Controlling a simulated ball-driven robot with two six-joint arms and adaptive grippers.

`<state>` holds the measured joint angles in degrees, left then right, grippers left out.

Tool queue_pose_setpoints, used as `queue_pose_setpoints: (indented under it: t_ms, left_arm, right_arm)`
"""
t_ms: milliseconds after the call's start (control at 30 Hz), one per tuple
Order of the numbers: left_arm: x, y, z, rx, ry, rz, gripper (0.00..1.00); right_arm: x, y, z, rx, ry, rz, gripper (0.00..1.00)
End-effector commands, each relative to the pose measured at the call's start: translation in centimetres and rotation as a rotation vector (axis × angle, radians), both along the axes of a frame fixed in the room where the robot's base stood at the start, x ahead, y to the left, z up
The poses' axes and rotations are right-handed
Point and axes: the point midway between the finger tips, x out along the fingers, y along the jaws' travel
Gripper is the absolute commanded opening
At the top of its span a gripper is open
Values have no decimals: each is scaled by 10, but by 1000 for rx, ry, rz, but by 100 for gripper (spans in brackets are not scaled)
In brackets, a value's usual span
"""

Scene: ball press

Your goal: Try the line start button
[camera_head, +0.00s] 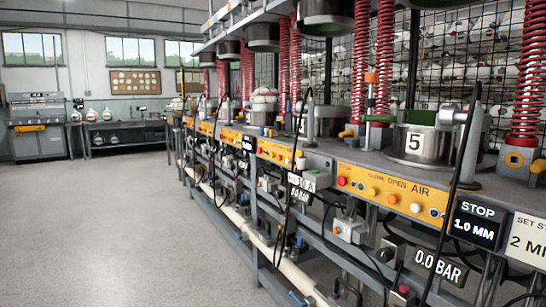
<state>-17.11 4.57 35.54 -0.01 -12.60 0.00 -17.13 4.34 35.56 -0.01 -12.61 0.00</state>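No button in view carries a readable line start label, so I cannot tell which one it is. The nearest press has a yellow control panel (385,191) lettered CLOSE, OPEN and AIR. On it are a red button (341,181), orange buttons and a white button (415,207). A small grey box (350,230) hangs below the panel, with small knobs on it. A small red knob (404,289) sits low under the bench. Neither of my grippers is in view.
A row of presses with red springs (361,60) runs along the bench. Signs read STOP 1.0 MM (474,224) and 0.0 BAR (437,264). A pot marked 5 (420,145) sits on the nearest press. Cables and pipes hang below. The grey floor (110,230) at left is clear.

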Motion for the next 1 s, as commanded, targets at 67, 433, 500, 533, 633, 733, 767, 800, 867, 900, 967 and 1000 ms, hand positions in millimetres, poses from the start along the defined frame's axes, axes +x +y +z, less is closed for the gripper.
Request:
queue_pose_setpoints:
  t_ms: [67,433,500,533,633,733,767,800,867,900,967,1000]
  left_arm:
    - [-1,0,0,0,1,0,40]
    - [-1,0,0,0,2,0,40]
    - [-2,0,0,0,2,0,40]
    - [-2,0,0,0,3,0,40]
    - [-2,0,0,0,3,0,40]
    - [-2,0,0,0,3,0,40]
    - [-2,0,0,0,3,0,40]
    - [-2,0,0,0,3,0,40]
    - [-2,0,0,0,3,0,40]
    - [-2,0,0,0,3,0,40]
    - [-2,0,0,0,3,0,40]
    - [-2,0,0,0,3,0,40]
  right_arm:
    - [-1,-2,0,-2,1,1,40]
    - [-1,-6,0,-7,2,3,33]
    - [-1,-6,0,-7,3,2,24]
    - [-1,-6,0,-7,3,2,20]
    - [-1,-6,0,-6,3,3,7]
    - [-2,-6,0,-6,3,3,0]
    - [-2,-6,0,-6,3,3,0]
    - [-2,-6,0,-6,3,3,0]
    - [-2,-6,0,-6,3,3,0]
    - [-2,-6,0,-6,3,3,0]
    - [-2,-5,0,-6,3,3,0]
    - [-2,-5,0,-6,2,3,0]
